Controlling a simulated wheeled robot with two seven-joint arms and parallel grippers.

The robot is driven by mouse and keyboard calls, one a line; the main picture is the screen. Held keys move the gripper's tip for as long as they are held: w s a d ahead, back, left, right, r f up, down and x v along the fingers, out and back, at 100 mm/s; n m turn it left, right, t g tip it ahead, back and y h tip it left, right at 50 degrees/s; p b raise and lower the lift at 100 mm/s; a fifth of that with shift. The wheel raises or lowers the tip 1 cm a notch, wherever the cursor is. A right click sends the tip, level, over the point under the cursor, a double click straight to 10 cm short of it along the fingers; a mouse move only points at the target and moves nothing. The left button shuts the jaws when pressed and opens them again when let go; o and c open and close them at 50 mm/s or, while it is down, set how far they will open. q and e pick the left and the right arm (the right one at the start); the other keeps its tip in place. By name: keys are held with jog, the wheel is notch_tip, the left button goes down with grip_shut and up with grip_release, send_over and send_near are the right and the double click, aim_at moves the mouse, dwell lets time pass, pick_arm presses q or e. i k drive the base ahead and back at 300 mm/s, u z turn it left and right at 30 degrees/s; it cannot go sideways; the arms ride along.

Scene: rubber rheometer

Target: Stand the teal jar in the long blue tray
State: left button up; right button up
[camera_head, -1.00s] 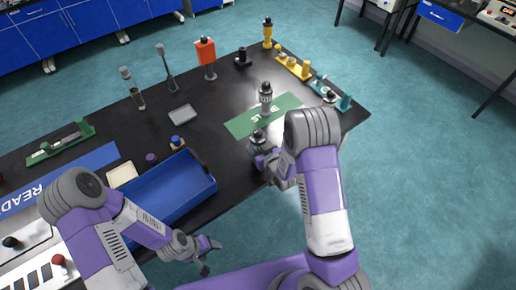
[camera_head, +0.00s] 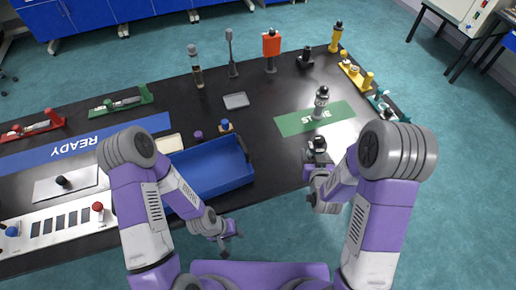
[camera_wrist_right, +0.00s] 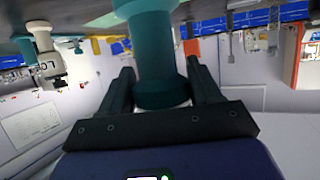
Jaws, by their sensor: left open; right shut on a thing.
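The teal jar (camera_wrist_right: 155,50) stands between the two dark fingers of my right gripper (camera_wrist_right: 162,85) in the right wrist view. In the head view the jar (camera_head: 319,150) shows a dark cap and is partly hidden by my right gripper (camera_head: 318,172), which is shut on it near the front edge of the green mat. I cannot tell whether the jar touches the table. The long blue tray (camera_head: 214,168) lies left of the jar, near the table's front edge, and looks empty. My left gripper (camera_head: 228,234) is open and empty, in front of the tray.
A bottle (camera_head: 321,100) stands on the green mat (camera_head: 291,122). A grey dish (camera_head: 236,100) lies farther back. Table between tray and mat is clear.

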aim_at(221, 169)
jog(key=z, duration=0.95)
jog(key=k, duration=0.85)
jog(key=u, duration=1.05)
jog(key=i, duration=0.5)
